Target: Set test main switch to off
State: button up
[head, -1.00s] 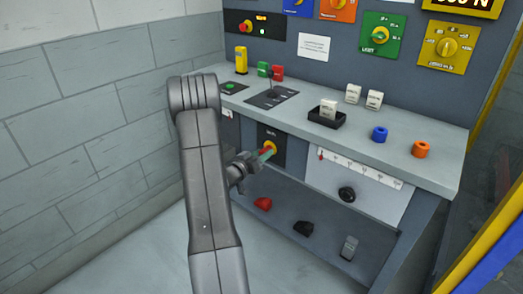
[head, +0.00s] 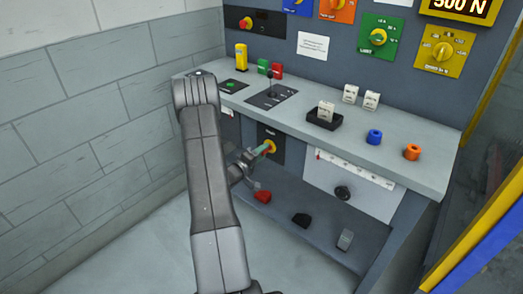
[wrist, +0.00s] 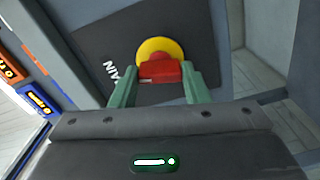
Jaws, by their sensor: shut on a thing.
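The main switch has a red handle (wrist: 161,72) on a yellow disc (wrist: 150,48), on a dark plate (wrist: 100,60) with lettering ending in "AIN". In the head view its yellow disc (head: 272,146) is on the front face below the bench top. My gripper (wrist: 160,82) has its green fingers on both sides of the red handle and is shut on it. In the head view my gripper (head: 264,150) reaches the switch from the front left. The fingers partly cover the handle there, and its exact angle is hard to read.
Above is the grey bench top (head: 330,150) with a black lever (head: 270,80), a black tray (head: 325,120), and blue (head: 374,137) and orange (head: 411,152) caps. Below, a shelf holds a red piece (head: 262,196) and a black piece (head: 301,220). A block wall (head: 80,120) stands left.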

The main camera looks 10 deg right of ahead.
jog(key=shift+n+p, duration=0.5)
jog(key=shift+n, duration=0.8)
jog(key=o, duration=1)
jog(key=v, duration=1.3)
jog(key=shift+s+a, duration=0.25)
jog(key=shift+a, duration=0.05)
